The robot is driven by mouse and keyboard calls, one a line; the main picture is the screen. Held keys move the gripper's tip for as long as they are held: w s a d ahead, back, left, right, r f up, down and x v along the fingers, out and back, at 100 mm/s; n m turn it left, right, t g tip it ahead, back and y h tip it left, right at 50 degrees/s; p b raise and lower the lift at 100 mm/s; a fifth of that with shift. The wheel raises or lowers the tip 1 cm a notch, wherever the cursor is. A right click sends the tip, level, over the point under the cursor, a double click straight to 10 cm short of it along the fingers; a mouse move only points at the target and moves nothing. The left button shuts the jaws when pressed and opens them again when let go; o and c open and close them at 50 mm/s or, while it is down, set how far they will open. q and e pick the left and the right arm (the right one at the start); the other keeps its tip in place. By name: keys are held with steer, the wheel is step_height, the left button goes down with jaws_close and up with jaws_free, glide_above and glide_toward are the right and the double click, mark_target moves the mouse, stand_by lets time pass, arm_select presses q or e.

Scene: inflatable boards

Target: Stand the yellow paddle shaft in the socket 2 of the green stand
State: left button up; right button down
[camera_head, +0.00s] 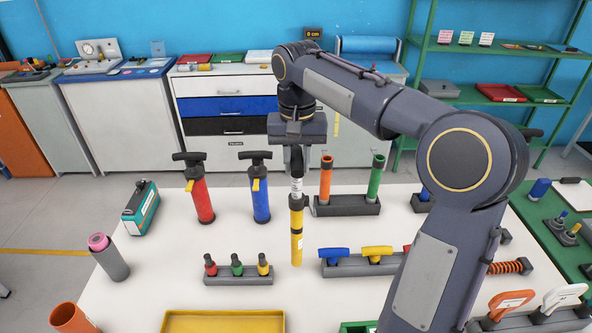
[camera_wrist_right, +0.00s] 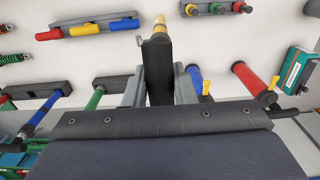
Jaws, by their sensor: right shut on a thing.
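The yellow paddle shaft (camera_head: 296,235), with a dark band and a dark upper end, hangs upright below my right gripper (camera_head: 297,150) in the head view. The right gripper is shut on its dark upper part. In the right wrist view the dark part sits between the fingers (camera_wrist_right: 158,90), and the shaft's yellow end (camera_wrist_right: 160,22) points away. Whether its lower end touches the table is unclear. Socket 2 cannot be made out. My left gripper is out of view.
On the white table (camera_head: 150,275), a red pump (camera_head: 202,200) and a blue pump (camera_head: 261,200) stand left of the shaft. A small rack (camera_head: 238,280) with coloured pegs and a yellow tray (camera_head: 222,322) are in front. My right arm hides part of the right side.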

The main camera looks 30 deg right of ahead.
steer(key=shift+w+f, duration=0.2)
steer(key=shift+f, duration=0.05)
steer(key=f, duration=0.1)
steer(key=f+p, duration=0.1)
steer(key=f, duration=0.1)
steer(key=shift+w+d+f, duration=0.1)
steer(key=shift+w+d, duration=0.05)
steer(key=shift+w, duration=0.15)
steer(key=shift+f, duration=0.3)
steer(key=shift+f, duration=0.15)
steer(key=c, duration=1.2)
jaws_free()
